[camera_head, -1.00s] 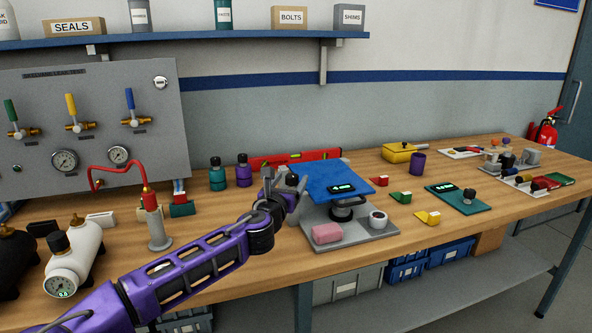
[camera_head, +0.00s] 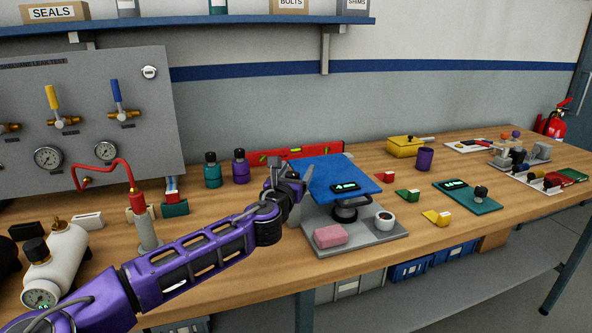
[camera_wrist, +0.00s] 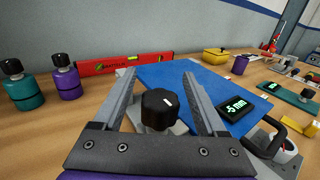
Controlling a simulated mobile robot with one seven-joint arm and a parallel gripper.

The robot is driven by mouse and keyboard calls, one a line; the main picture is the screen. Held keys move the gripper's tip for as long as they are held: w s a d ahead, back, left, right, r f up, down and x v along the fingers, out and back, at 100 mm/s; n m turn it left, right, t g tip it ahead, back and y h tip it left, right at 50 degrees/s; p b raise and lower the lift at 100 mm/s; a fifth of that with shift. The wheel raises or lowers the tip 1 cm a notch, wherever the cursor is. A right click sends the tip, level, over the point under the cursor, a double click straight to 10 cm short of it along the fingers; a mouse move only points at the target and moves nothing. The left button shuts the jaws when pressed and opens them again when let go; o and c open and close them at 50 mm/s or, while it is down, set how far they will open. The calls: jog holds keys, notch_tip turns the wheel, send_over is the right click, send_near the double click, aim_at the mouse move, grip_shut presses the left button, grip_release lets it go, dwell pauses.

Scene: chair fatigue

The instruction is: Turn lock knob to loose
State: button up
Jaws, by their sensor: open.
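A black lock knob (camera_wrist: 160,107) with a small white mark on its top sits between my two fingers in the wrist view, with a gap on each side. My gripper (camera_wrist: 158,85) is open around it; I cannot tell how deep the fingers reach. The knob is beside the blue tilted plate (camera_wrist: 205,88) of a grey-based fixture (camera_head: 355,236). A small black display (camera_wrist: 236,107) lies on the plate. In the head view my gripper (camera_head: 290,178) is at the plate's left edge, and it mostly hides the knob.
A pink block (camera_head: 330,235) and a white cup (camera_head: 384,220) stand on the fixture's base. Teal (camera_head: 212,170) and purple (camera_head: 240,167) bottles and a red level (camera_head: 295,152) are behind.

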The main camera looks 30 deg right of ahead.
grip_shut()
